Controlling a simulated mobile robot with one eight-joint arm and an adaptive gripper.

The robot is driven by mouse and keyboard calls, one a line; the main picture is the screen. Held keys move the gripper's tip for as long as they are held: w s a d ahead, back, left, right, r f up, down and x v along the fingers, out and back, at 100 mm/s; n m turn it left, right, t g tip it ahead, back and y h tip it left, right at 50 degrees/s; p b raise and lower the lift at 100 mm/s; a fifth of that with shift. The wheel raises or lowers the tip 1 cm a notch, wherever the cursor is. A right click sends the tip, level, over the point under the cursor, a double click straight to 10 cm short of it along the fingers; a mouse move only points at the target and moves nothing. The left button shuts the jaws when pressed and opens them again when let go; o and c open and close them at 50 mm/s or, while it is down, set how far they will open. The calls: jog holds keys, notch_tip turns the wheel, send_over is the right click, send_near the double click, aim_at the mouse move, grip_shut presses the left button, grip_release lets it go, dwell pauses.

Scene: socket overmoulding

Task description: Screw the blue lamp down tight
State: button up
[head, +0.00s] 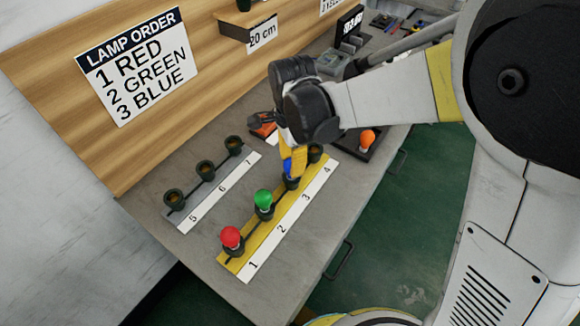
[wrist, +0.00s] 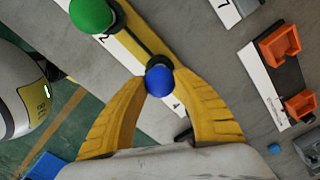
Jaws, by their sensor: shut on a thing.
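The blue lamp (head: 287,168) stands in socket 3 of the yellow-backed front strip (head: 254,243). My gripper (head: 293,160) reaches down over it with yellow fingers shut on the lamp. In the wrist view the blue lamp (wrist: 159,80) sits between the two fingertips, with the socket rim (wrist: 157,63) just beyond it. The fingers hide part of the lamp and socket in the head view, so I cannot tell how deep its thread sits.
A red lamp (head: 232,238) and a green lamp (head: 264,199) stand in sockets 1 and 2. Socket 4 (head: 315,153) is empty. Empty sockets 5 to 7 (head: 205,170) stand behind. An orange lamp (head: 367,138) sits on a dark tray at the right. A sign (head: 140,68) lists red, green, blue.

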jog(key=m, duration=0.4)
jog(key=shift+m, duration=0.3)
jog(key=o, duration=1)
jog(key=shift+o, duration=0.2)
